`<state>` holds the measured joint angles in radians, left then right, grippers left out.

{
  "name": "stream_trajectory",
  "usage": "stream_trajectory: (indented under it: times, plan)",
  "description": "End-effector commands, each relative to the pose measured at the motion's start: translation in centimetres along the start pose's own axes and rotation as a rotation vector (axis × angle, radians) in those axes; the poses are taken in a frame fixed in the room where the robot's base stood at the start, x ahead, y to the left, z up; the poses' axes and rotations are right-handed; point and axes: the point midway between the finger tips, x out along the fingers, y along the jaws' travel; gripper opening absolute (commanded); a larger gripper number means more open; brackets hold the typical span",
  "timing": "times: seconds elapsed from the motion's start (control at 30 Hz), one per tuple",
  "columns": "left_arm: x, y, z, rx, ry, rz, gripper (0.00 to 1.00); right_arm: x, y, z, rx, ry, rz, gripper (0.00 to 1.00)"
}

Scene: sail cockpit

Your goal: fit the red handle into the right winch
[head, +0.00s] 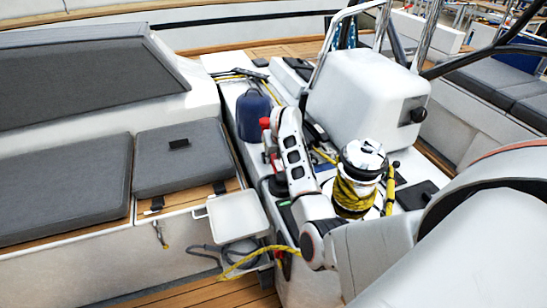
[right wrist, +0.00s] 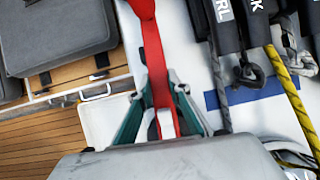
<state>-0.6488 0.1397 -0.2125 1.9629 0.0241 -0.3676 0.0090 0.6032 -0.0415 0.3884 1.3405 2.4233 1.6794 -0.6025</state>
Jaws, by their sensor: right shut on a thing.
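The red handle (right wrist: 152,50) is between the fingers of my right gripper (right wrist: 160,100), which is shut on it, in the right wrist view. In the head view only small red parts of the handle (head: 265,123) show beside my right forearm and gripper, which hide the rest. A winch (head: 362,157) with a silver top and yellow rope wound around its drum stands to the right of the gripper in the head view. The handle is apart from this winch. My left gripper is not in view.
A blue rounded object (head: 253,115) stands behind the handle. A white box-shaped housing (head: 366,90) rises behind the winch. A white tray (head: 237,214) sits at the left, by the grey cushions (head: 180,155). Rope clutches (right wrist: 228,25) and ropes lie right of the handle in the wrist view.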

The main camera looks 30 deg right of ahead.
Motion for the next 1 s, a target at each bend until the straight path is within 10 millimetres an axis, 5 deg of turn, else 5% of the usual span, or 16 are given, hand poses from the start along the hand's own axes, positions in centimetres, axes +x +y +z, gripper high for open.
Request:
stream_trajectory:
  times: [0.83, 0.87, 0.9, 1.0]
  plan:
    - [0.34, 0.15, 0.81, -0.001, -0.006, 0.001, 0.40, 0.61, -0.01, -0.21, 0.000, -0.004, 0.000, 0.00]
    - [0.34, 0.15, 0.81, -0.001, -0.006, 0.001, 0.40, 0.62, -0.01, -0.21, 0.000, -0.004, 0.000, 0.23]
    - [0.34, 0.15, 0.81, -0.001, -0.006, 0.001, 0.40, 0.62, -0.01, -0.21, 0.000, -0.003, 0.000, 0.33]
    - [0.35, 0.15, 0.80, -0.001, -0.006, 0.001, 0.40, 0.65, -0.01, -0.25, 0.000, -0.003, 0.000, 0.37]
